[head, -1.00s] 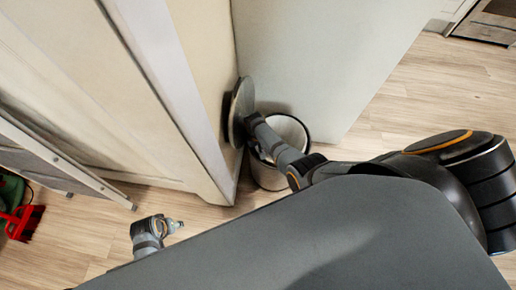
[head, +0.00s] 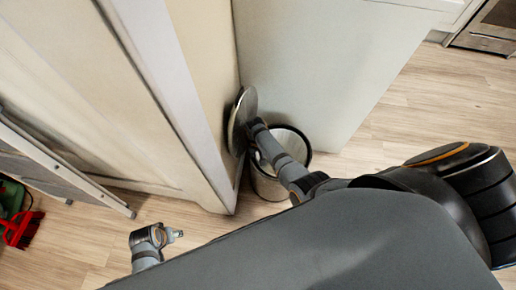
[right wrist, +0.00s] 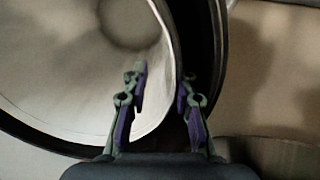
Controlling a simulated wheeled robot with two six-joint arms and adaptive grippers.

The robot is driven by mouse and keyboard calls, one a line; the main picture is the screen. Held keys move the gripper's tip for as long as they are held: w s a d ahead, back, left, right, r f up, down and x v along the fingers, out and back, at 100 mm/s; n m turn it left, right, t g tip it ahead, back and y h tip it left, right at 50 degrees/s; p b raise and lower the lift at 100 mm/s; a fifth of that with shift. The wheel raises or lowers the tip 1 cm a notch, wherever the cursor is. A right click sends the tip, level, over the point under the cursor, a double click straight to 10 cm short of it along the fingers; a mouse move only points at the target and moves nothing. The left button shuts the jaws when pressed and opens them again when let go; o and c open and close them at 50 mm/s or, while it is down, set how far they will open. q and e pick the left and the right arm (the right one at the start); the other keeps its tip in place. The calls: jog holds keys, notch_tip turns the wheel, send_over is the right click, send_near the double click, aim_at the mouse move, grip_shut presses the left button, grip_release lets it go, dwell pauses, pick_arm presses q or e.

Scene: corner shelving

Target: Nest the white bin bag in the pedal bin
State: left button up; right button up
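The pedal bin (head: 268,187) stands upright on the floor in the corner, its round lid (head: 241,112) raised against the cabinet. A pale round lining shows inside it in the right wrist view (right wrist: 60,70); I take it for the white bin bag (right wrist: 150,116), but cannot tell it surely from the bin's wall. My right gripper (right wrist: 163,76) is at the bin's lid side, its fingers apart over the edge of the pale lining. My arm hides its fingertips in the head view. My left gripper (head: 176,234) is low over the floor, away from the bin; its fingers are too small to judge.
The cream cabinet (head: 190,110) on the left and the pale panel (head: 320,60) behind hem in the bin. A red brush (head: 22,230) lies at the far left. Wooden floor (head: 400,125) is clear to the right.

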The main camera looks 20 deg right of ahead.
jog(key=r, duration=0.9)
jog(key=shift+a+r, duration=0.25)
